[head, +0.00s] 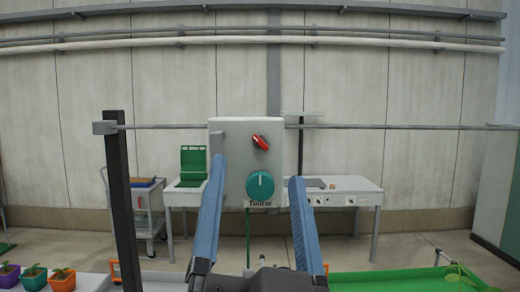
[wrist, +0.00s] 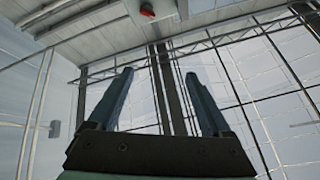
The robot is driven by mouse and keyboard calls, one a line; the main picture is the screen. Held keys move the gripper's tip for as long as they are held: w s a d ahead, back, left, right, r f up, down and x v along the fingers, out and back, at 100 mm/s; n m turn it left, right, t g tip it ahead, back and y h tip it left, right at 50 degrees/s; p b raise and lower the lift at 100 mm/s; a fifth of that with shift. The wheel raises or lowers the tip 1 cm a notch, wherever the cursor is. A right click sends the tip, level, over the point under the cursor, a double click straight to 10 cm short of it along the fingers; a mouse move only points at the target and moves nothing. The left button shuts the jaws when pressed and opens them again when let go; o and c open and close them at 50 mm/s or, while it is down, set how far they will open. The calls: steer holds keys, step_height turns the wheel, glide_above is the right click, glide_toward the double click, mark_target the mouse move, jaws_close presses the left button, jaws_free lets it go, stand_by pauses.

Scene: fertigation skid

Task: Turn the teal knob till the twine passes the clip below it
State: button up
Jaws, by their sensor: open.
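The teal knob (head: 260,186) is on the front of a pale grey box (head: 232,135), above a label reading "Twine". A small pale mark shows near the knob's top. A thin green strand (head: 248,228), perhaps the twine, hangs below the box; its lower end is hidden behind my gripper. I cannot make out the clip. My gripper (head: 257,172) is open and empty, its two blue fingers pointing up on either side of the knob in the picture, apart from it. In the wrist view my gripper (wrist: 166,85) shows two spread fingers with nothing between them.
A red knob (head: 261,142) sits above the teal one. A rail (head: 400,127) runs across at box height, with a dark post (head: 122,200) at left. Potted seedlings (head: 35,276) stand lower left, a green tray (head: 400,282) lower right. A bench (head: 340,192) stands behind.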

steer(key=w+m+g+p, duration=0.2)
steer(key=m+p, duration=0.1)
steer(key=p, duration=0.2)
steer(key=m+g+p, duration=0.1)
steer(key=m+g, duration=0.4)
steer(key=m, duration=0.6)
glide_toward(260, 189)
steer(key=w, duration=0.9)
steer(key=shift+w+f, duration=0.1)
